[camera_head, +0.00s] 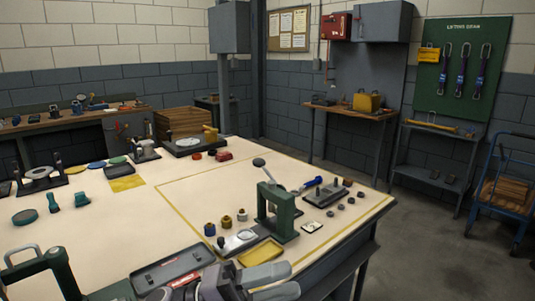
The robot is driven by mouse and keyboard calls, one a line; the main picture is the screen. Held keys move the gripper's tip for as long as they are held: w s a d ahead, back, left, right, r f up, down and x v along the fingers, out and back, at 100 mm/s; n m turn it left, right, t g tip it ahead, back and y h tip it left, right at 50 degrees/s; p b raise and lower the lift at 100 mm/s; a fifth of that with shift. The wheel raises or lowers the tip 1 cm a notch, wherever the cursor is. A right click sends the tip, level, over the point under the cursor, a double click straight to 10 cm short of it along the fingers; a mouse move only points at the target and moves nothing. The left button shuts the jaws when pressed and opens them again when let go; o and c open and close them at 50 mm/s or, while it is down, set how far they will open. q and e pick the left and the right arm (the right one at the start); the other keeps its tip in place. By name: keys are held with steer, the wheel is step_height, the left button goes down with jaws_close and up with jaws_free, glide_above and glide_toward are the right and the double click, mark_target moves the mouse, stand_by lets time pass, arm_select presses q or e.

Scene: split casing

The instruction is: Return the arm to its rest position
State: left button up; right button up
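My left gripper (292,279) is low in the head view, at the near edge of the table. Its two grey fingers point right with a gap between them, and nothing shows in the gap. Its dark wrist (190,290) is partly cut off by the bottom edge of the picture. The gripper appears just in front of a dark grey tray (172,268) and a yellow tray (262,252); I cannot tell its height above the table. My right gripper is not in view.
A green press (277,215) stands on the pale worktable (135,225), beside several small brass and dark parts. A dark fixture plate (325,195) lies to its right. A green frame (55,265) stands at lower left. The table's middle is mostly clear.

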arm_select(q)
steer(key=w+a+f+n+t+y, duration=0.1)
steer(key=a+f+n+t+y, duration=0.6)
steer(key=n, duration=0.5)
steer(key=a+f+n+t+y, duration=0.45)
steer(key=f+n+t, duration=0.25)
steer(key=n+t, duration=0.4)
steer(key=s+a+f+n+g+y, duration=0.4)
steer(key=s+f, duration=0.3)
steer(key=f, duration=0.2)
steer(key=s+a+f+n+g+y, duration=0.4)
steer(key=s+a+f+n, duration=0.2)
steer(key=s+f, duration=0.2)
steer(key=shift+s+a+f+p, duration=0.2)
steer(key=shift+f+p, duration=0.1)
steer(key=shift+f, duration=0.2)
